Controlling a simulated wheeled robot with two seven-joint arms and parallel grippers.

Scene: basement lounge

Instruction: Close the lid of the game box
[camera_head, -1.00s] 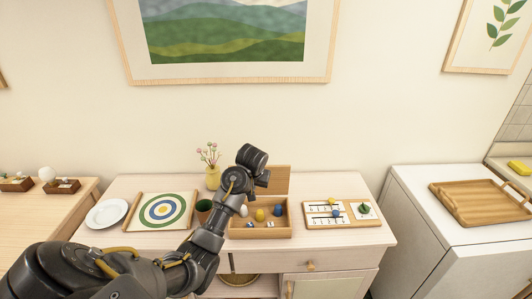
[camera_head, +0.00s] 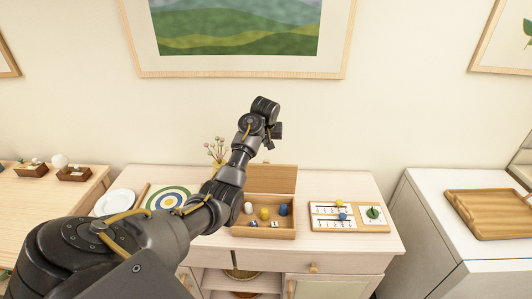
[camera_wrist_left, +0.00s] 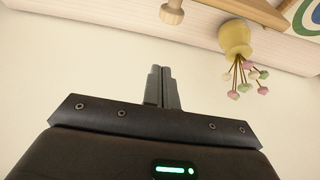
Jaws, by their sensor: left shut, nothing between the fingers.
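The game box (camera_head: 241,232) is a wooden box on the cabinet top, and its lid (camera_head: 271,179) stands open, raised at the back. Inside lie a white piece (camera_head: 249,208), a yellow piece (camera_head: 264,213), a blue piece (camera_head: 284,210) and small dice. My left gripper (camera_head: 270,142) is above and behind the box near the wall, in front of the lid's upper area in the head view. In the left wrist view its fingers (camera_wrist_left: 162,88) are together and empty, with the wall behind. My right gripper is not in view.
A yellow vase with flowers (camera_wrist_left: 236,38) stands beside the box. A target board (camera_head: 168,200) and white plate (camera_head: 114,202) lie left. A game board (camera_head: 331,222) lies right of the box. A washer-like white unit holds a wooden tray (camera_head: 492,232).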

